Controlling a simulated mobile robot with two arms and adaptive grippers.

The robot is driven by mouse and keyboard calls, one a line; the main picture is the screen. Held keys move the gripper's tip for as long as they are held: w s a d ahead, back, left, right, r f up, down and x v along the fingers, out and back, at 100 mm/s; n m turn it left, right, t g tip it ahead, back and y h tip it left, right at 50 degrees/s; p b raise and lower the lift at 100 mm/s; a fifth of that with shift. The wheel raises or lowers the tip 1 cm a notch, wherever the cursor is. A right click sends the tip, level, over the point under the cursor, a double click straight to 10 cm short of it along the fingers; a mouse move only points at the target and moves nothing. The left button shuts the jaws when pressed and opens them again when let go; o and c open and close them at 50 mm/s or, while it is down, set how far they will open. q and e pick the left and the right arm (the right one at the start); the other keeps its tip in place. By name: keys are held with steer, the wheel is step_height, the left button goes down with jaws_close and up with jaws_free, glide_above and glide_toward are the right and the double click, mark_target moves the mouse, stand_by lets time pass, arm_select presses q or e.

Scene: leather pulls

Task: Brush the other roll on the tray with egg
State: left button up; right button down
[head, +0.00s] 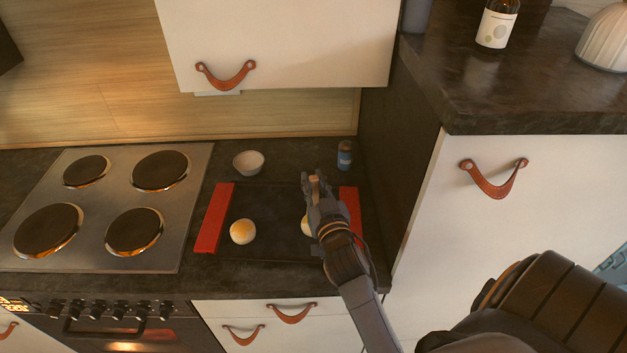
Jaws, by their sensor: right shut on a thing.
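A dark tray (272,205) with red ends lies on the counter right of the stove. One golden roll (242,231) sits on its left half, fully in view. A second roll (306,226) is on the right half, mostly hidden behind my right gripper. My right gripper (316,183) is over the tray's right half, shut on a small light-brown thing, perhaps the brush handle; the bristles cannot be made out. A small white bowl (248,162) stands behind the tray; its contents are unclear. My left gripper is not in view.
A small dark-blue jar (345,155) stands behind the tray's right end. The stove (110,205) with several hotplates is at left. A tall cabinet side (390,160) closes off the right. An upper cabinet (280,40) hangs above.

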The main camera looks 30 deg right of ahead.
step_height(320, 180, up, 6)
steer(key=p, duration=0.6)
steer(key=shift+r, duration=0.1)
stand_by(0.3)
